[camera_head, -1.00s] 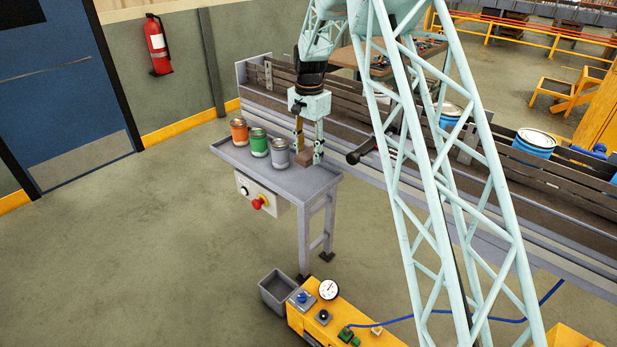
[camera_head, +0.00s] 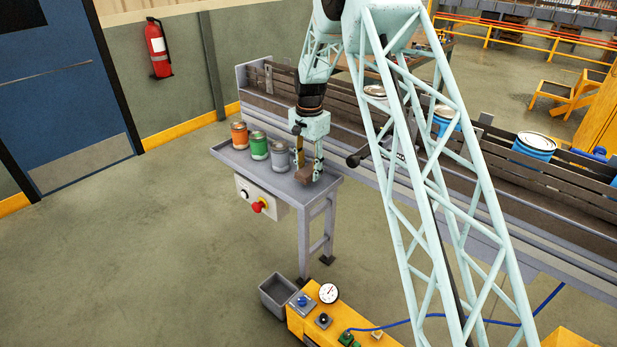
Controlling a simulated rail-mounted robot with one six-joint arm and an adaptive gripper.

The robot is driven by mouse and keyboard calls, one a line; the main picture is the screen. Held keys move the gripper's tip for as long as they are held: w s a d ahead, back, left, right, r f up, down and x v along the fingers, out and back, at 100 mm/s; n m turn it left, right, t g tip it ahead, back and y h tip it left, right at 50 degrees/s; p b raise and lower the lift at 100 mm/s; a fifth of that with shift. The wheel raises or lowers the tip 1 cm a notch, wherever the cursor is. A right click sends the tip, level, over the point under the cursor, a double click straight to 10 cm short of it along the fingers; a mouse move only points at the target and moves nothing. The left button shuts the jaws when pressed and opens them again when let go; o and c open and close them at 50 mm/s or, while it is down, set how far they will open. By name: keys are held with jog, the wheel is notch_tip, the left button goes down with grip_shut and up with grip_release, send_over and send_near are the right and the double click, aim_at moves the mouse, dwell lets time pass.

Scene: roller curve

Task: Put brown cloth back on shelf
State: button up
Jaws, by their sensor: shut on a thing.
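The brown cloth (camera_head: 306,174) is a small folded bundle. My gripper (camera_head: 307,167) is shut on it, pointing down over the right end of a grey raised-rim shelf (camera_head: 327,183) on legs. The cloth is low, close to the shelf top; I cannot tell whether it touches. The fingers partly hide it.
A control box with a red button (camera_head: 259,206) hangs below. A conveyor (camera_head: 470,190) with blue drums (camera_head: 535,147) runs behind.

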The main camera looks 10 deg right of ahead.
aim_at(308, 170)
jog(key=shift+f, duration=1.6)
jog(key=shift+f, duration=0.15)
jog(key=o, duration=0.8)
jog(key=shift+o, duration=0.2)
notch_tip(308, 170, up, 11)
jog(key=shift+r, duration=0.2)
jog(key=shift+d+r, duration=0.1)
jog(key=shift+r, duration=0.35)
jog(key=shift+s+r, duration=0.1)
